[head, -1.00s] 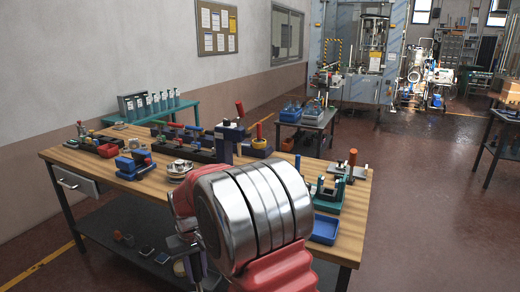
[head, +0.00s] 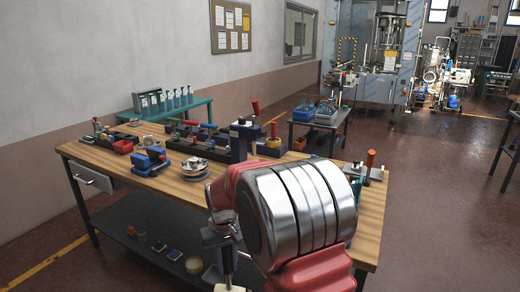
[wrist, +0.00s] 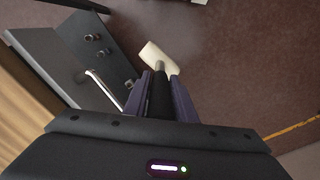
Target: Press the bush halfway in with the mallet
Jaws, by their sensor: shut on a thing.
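My gripper (wrist: 160,82) is shut on the mallet's dark handle (wrist: 159,98) in the wrist view. The mallet's cream head (wrist: 153,54) sticks out beyond the fingertips, over the floor. In the head view the gripper hangs low in front of the bench, partly behind my arm; the mallet's pale head (head: 229,288) shows at the bottom edge. The wooden workbench (head: 118,172) carries several fixtures, including a dark blue upright press with a red handle (head: 255,107). I cannot make out the bush; my arm hides the bench's front right part.
The bench drawer's handle (wrist: 103,90) is close to the mallet in the wrist view. A lower shelf (head: 150,225) holds small items. A blue toolbox-like fixture (head: 150,160) and a round metal stack (head: 194,168) stand on the bench. Floor right of the bench is clear.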

